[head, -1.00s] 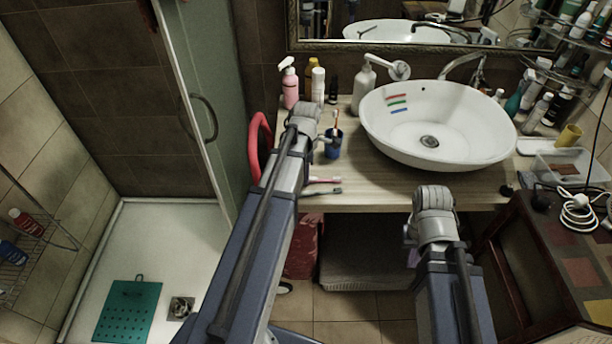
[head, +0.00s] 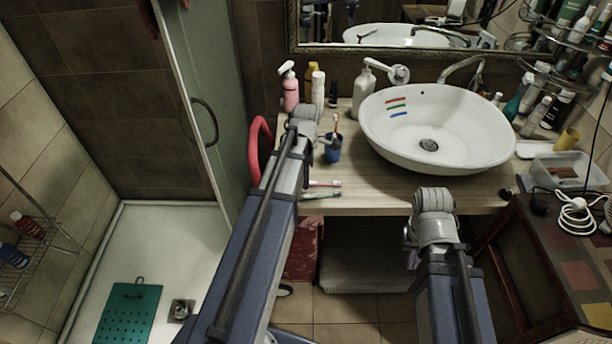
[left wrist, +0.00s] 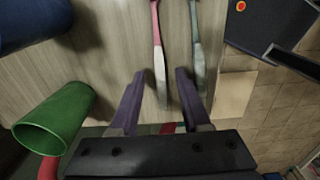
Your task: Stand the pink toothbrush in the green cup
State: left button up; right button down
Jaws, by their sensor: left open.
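The pink toothbrush (left wrist: 157,40) lies on the wooden counter. In the left wrist view it runs down between the two fingers of my left gripper (left wrist: 160,75), which is open and empty. It also shows in the head view (head: 325,183), beside my left arm. The green cup (left wrist: 52,122) is to the left of the fingers in the left wrist view, its open mouth visible; my arm hides it in the head view. My right gripper (head: 409,236) hangs in front of the counter, mostly hidden behind its own arm.
A teal toothbrush (left wrist: 196,45) lies close beside the pink one, near the right finger. A blue cup (head: 332,149) holding an orange brush stands behind them. Bottles (head: 290,90) line the back, and the white basin (head: 440,150) fills the counter's middle.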

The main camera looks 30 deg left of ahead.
pick_arm(q)
notch_tip(320, 180, up, 11)
jog(key=p, duration=1)
jog(key=shift+r, duration=0.1)
jog(key=s+d+m, duration=0.7)
jog(key=d+m, duration=0.5)
jog(key=m, duration=0.1)
jog(key=s+d+m+y, duration=0.1)
jog(key=s+d+m, duration=0.5)
jog(key=d+m, duration=0.5)
jog(key=m, duration=0.3)
jog(key=shift+s+d, duration=0.35)
jog(key=shift+s, duration=0.05)
